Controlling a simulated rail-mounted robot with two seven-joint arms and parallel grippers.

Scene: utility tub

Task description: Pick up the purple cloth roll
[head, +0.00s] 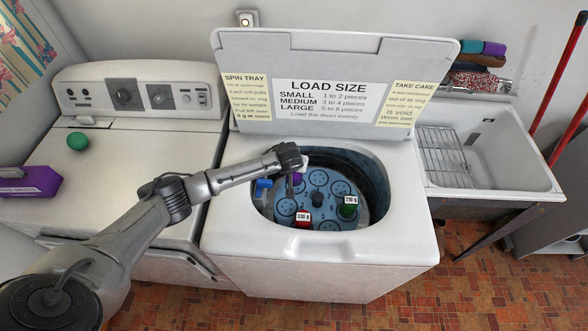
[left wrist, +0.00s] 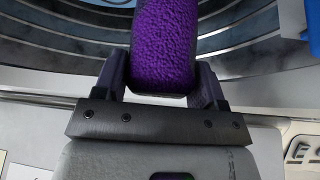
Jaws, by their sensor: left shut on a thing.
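My left gripper (head: 297,184) reaches into the open round drum (head: 375,185) of the white washer, near its left side. It is shut on the purple cloth roll (left wrist: 165,42), with one finger on each side of it in the left wrist view. In the head view only a small purple patch of the roll shows, the rest being hidden by the gripper. The left wrist view shows curved drum metal behind the roll. I cannot tell whether the roll still touches the drum floor. My right gripper is not in view.
In the drum are a red roll (head: 303,224) labelled 330 g, a green roll (head: 348,211) with a weight label, and a blue item (head: 263,184) at the left rim. The raised lid (head: 255,50) stands behind. A sink (head: 510,150) is at right, with several rolled cloths behind it.

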